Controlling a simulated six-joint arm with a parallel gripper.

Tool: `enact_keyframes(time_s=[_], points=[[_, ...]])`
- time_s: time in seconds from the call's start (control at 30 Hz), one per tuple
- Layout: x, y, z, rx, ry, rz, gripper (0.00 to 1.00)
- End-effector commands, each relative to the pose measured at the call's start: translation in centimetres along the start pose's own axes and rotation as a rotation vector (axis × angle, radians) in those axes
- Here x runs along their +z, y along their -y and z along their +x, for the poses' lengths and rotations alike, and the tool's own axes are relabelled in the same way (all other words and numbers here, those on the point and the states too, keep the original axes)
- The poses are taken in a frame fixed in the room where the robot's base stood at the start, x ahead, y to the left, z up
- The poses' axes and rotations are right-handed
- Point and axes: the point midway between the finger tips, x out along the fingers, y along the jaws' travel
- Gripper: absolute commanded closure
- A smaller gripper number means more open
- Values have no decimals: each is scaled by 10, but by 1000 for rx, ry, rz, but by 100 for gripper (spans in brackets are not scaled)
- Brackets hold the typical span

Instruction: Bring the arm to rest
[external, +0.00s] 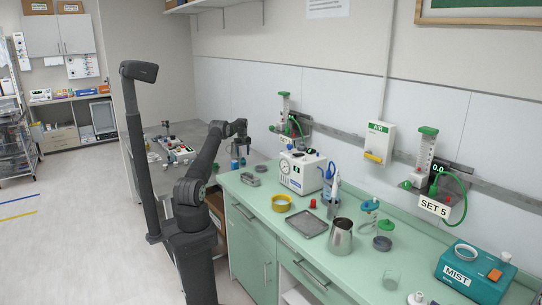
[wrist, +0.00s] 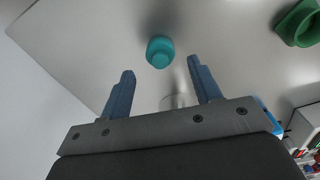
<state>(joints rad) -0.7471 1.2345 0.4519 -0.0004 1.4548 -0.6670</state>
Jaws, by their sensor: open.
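My arm shows in the external view, standing beside the counters with its forearm bent over toward the grey worktop at the back. My gripper (external: 238,148) is small there, close above some dark and blue items. In the wrist view my gripper (wrist: 161,66) has its two blue fingers spread wide. I see nothing held between them. A teal capped thing (wrist: 160,50) shows just beyond the fingertips. A clear, faint round thing (wrist: 174,101) shows between the fingers; I cannot tell what it is.
A green thing (wrist: 298,24) shows at the wrist view's upper right. The floor at left is clear.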

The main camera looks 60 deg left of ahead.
Motion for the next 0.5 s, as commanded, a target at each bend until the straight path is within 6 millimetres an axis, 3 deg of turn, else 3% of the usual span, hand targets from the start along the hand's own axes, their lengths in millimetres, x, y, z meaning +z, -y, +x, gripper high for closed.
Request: enact_keyframes(time_s=[0.23, 0.3, 0.5], points=[[1, 0, 50, -1, 2, 0, 42], [-1, 0, 31, 3, -4, 0, 42], [0, 0, 11, 1, -1, 0, 42]])
